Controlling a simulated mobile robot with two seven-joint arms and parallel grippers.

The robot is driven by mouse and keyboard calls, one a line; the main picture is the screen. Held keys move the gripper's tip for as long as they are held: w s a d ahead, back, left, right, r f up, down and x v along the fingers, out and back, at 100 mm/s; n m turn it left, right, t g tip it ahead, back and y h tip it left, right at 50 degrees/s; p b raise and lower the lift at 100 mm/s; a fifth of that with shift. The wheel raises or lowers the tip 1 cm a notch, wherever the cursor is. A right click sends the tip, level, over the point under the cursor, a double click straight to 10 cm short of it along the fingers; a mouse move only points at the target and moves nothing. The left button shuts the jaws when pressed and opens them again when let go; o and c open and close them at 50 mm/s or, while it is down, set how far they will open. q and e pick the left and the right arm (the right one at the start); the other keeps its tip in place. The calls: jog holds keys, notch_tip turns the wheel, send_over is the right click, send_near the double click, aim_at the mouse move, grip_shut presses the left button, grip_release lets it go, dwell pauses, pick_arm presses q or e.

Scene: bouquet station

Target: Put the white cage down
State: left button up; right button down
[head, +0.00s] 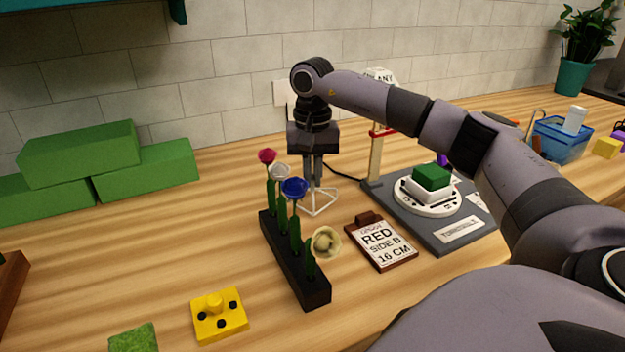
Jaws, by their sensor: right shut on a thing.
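The white cage (319,205) is a small frame of thin white bars. It is under my right gripper (314,183), behind the flower rack and left of the turntable. My right gripper points straight down and is shut on the top of the cage. The cage's base is at or very close to the wooden tabletop; I cannot tell whether it touches. The blue flower partly overlaps the area just in front of it. My left gripper is not in view.
A black rack (296,268) with several flowers stands in front of the cage. Green blocks (82,158) sit at left. Tabletop between blocks and rack is clear.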

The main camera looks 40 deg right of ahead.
aim_at(313, 178)
jog(key=shift+f, duration=0.75)
jog(key=shift+f, duration=0.15)
jog(key=c, duration=1.2)
grip_release()
notch_tip(313, 178, up, 12)
jog(key=shift+r, duration=0.2)
